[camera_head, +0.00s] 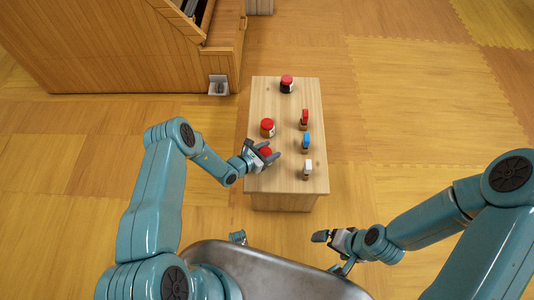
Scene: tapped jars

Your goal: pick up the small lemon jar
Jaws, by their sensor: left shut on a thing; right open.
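My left gripper (269,151) is at the left edge of the wooden table, shut on a red-lidded jar (265,152). The fingers hide most of this jar, so I cannot tell whether it is the lemon one or whether it is lifted. A second red-lidded jar (267,128) with an orange-brown body stands just behind it. A dark jar with a red lid (287,85) stands at the far end. No label is readable. My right gripper (328,252) is open and empty, off the table at its near right.
The wooden table (283,183) also bears a row of small items along its right side: a red-topped one (304,119), a blue-topped one (306,142) and a white-topped one (308,168). A wooden cabinet (120,50) stands at back left. The floor at right is clear.

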